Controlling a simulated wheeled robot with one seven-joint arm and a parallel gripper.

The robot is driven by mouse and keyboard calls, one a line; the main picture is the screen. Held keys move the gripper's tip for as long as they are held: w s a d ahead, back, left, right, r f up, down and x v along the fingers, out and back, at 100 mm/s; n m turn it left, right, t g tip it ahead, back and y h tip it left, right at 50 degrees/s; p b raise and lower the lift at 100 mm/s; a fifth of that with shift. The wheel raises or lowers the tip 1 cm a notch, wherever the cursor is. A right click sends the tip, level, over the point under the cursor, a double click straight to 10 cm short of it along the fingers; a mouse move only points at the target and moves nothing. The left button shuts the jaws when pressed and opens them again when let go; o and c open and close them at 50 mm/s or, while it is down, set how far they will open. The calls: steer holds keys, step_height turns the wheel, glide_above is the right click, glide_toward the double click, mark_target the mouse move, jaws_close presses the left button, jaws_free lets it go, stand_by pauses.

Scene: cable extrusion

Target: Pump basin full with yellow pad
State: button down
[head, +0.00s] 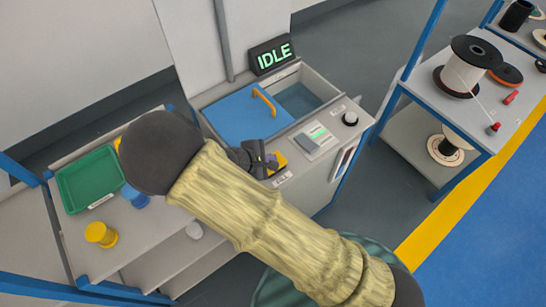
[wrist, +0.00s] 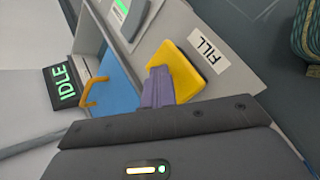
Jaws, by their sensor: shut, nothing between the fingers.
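The yellow pad (head: 281,160) is on the top panel in front of the basin. In the wrist view the yellow pad (wrist: 184,70) lies beside a FILL label (wrist: 208,50). My gripper (head: 268,167) is shut and empty; in the wrist view its fingertips (wrist: 158,84) overlap the pad's near edge. I cannot tell whether they touch it. The basin (head: 322,82) is partly covered by a blue lid (head: 240,118) with a yellow handle (head: 264,101). Its open part shows a dark blue-grey interior; the fill level is unclear. A sign (head: 273,56) reads IDLE in green.
A left bench holds a green tray (head: 90,179) and a yellow spool (head: 101,234). A right shelf holds cable reels (head: 463,78). Grey floor separates them.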

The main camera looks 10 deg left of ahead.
steer(key=shift+r+p, duration=1)
steer(key=shift+r, duration=0.65)
step_height(320, 180, up, 5)
steer(key=p, duration=0.3)
steer(key=shift+p, duration=0.3)
steer(key=s+d+r+m+g+y, duration=0.1)
steer(key=s+d+r+m, duration=0.1)
steer(key=d+r+m, duration=0.3)
steer(key=s+d+r+m+g+y, duration=0.2)
steer(key=d+r+m, duration=0.2)
steer(key=d+m, duration=0.4)
steer(key=s+d+r+m+g+y, duration=0.2)
steer(key=d+r+m, duration=0.3)
steer(key=d, duration=0.8)
steer(key=shift+d+r+m, duration=0.2)
steer(key=shift+r+m, duration=0.1)
steer(key=shift+m, duration=0.7)
